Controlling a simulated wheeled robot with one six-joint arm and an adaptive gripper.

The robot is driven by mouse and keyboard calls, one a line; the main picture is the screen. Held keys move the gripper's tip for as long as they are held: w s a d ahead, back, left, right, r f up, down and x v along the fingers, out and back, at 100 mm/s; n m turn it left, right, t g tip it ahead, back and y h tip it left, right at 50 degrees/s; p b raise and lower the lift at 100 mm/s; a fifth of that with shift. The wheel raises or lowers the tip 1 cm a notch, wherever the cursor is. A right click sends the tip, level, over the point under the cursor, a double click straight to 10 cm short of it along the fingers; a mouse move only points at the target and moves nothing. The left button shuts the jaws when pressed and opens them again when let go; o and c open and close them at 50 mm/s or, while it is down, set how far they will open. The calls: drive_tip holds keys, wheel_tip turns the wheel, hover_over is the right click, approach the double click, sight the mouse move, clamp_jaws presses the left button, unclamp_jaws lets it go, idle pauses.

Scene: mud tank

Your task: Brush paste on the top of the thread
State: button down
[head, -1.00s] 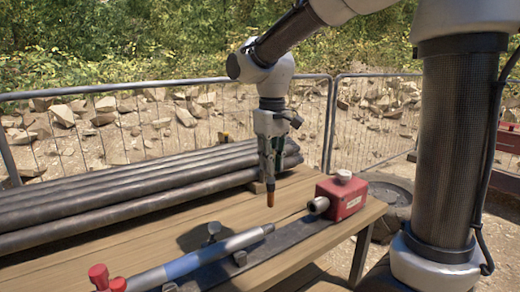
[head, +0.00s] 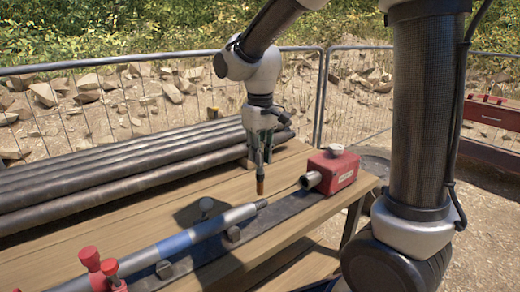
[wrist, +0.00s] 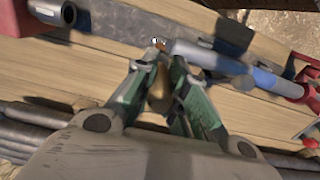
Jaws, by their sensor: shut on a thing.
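My gripper (head: 262,155) is shut on a brush (head: 260,186) with a brown lower end that points down. In the wrist view the gripper's green fingers hold the brush (wrist: 160,88) between them. The thread (head: 262,204) is the narrow end of a grey rod (head: 215,222) with a blue band, lying along a dark rail on the bench. The brush tip is just above the thread, close to it in the head view; I cannot tell whether they touch. In the wrist view the thread (wrist: 160,43) shows just beyond the brush.
A red box (head: 333,172) with a pipe-like nozzle faces the thread from the right. Red-topped knobs (head: 90,259) stand at the rod's left end. Stacked dark pipes (head: 110,180) lie behind on the wooden bench (head: 300,235). A mesh fence stands beyond.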

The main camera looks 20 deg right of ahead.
drive_tip(key=shift+f, duration=1)
idle(0.6)
drive_tip(key=shift+a, duration=0.1)
drive_tip(key=shift+w+d, duration=0.1)
drive_tip(key=shift+d, duration=0.35)
idle(3.8)
drive_tip(key=shift+r, duration=3.05)
